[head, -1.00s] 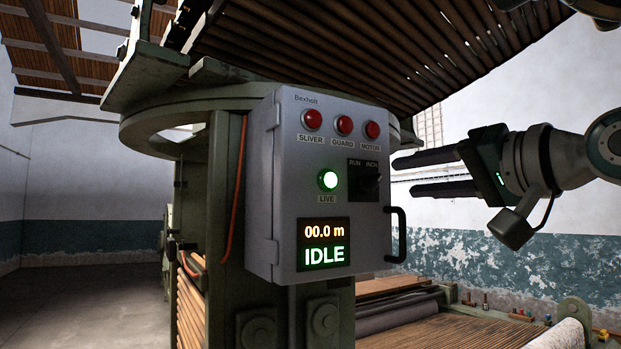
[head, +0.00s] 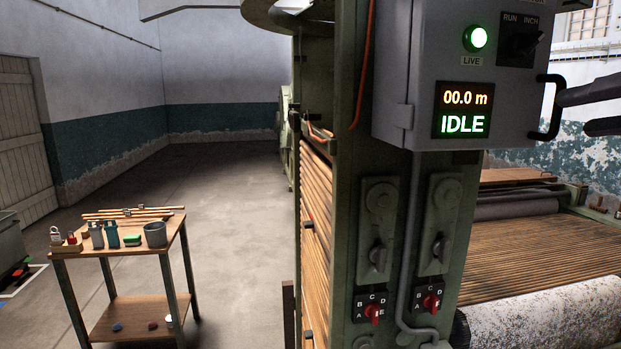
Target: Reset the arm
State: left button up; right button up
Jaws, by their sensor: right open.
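My right gripper (head: 574,112) shows only as two dark fingers at the right edge. They are apart and empty, beside the black handle (head: 549,108) of the grey control box (head: 412,85). I cannot tell whether they touch it. The rest of my right arm is out of view, and so is my left gripper. The box has a lit green LIVE lamp (head: 475,38), a RUN/INCH switch (head: 519,40) and a display (head: 463,110) reading 00.0 m and IDLE. Its upper part is cut off.
Below the box, two red selectors (head: 373,312) (head: 431,301) sit on the green machine frame. A slatted apron (head: 545,250) and a fleecy roll (head: 545,318) lie right. A wooden bench (head: 130,243) with padlocks and pots stands left. Open floor (head: 235,220) lies between bench and machine.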

jog(key=s+a+f+n+g+p, duration=0.1)
jog(key=s+a+f+n+g, duration=0.15)
jog(key=f, duration=0.35)
jog(key=s+a+f+n+g+p, duration=0.1)
jog(key=s+a+f+g+p, duration=0.15)
jog(key=f, duration=0.35)
jog(key=s+a+f+n+g+p, duration=0.1)
jog(key=s+a+f+n+g, duration=0.1)
jog(key=s, duration=0.7)
jog(key=s+a+f+n+g+h+p, duration=0.1)
jog(key=s+a+f+n+g, duration=0.2)
jog(key=s, duration=0.6)
notch_tip(320, 180, down, 4)
jog(key=shift+a+r+g, duration=0.15)
jog(key=shift+a+g, duration=0.65)
jog(key=shift+a, duration=0.45)
